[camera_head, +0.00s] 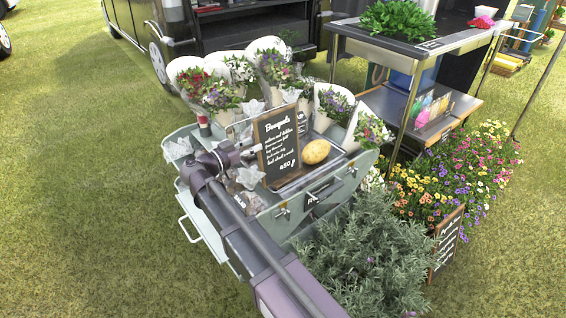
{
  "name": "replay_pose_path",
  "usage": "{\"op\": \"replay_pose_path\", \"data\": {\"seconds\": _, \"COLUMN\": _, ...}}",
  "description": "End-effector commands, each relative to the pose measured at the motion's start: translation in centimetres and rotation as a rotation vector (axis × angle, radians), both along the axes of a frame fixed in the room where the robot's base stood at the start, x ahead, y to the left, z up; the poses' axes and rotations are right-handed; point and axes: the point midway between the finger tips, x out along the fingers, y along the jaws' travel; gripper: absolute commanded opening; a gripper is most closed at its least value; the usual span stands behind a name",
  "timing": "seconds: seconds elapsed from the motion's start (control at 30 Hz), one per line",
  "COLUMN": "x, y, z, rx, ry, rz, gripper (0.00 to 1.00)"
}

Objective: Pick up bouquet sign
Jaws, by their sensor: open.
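The bouquet sign (276,146) is a dark board in a wooden frame with white handwriting headed "Bouquets". It stands slightly tilted on the pale green cart (290,216), in front of the wrapped bouquets. My arm reaches in from the lower right, and my gripper (249,151) is at the left edge of the sign. The gripper is open; its fingers are small and dark here, and I cannot tell whether they touch the frame.
A yellow oval object (316,151) lies right of the sign. Several wrapped bouquets (272,66) stand behind it. Crumpled clear wrap (249,177) lies below my gripper. Bushy plants (365,250) and a shelf stand (440,45) crowd the right. Open grass (80,180) lies left.

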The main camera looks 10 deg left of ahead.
Motion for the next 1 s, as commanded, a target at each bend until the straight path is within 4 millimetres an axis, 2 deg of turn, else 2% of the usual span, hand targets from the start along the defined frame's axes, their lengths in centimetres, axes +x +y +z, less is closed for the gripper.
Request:
{"op": "replay_pose_path", "data": {"seconds": 0.2, "x": 1.1, "y": -0.9, "z": 0.0, "rx": 0.000, "ry": 0.000, "rz": 0.001, "gripper": 0.57}}
{"op": "replay_pose_path", "data": {"seconds": 0.67, "x": 1.5, "y": -1.2, "z": 0.0, "rx": 0.000, "ry": 0.000, "rz": 0.000, "gripper": 0.57}}
{"op": "replay_pose_path", "data": {"seconds": 1.0, "x": 4.3, "y": -3.3, "z": -0.2, "rx": 0.000, "ry": 0.000, "rz": -0.002, "gripper": 0.57}}
